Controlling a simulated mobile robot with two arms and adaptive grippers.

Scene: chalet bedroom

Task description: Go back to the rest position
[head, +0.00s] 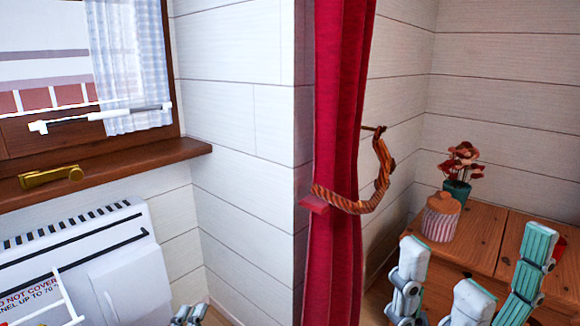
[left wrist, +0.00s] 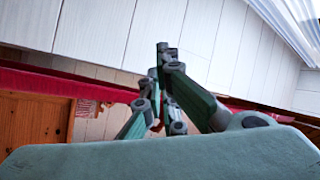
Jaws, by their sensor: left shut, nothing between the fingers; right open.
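My left gripper (head: 189,313) shows only its tips at the bottom edge of the head view, in front of the wall corner below the window. In the left wrist view its fingers (left wrist: 162,62) come together, shut with nothing between them. My right gripper (head: 477,252) is at the lower right of the head view. Its grey-green fingers are spread open and empty, in front of the wooden cabinet. Both arms behind the grippers are out of the head view.
A wooden cabinet (head: 487,225) at right bears a striped jar (head: 441,219) and a potted flower (head: 459,178). A red curtain (head: 338,110) with a rope tieback (head: 369,190) hangs mid-view. A white heater (head: 119,277) stands under the window sill (head: 118,167) at left.

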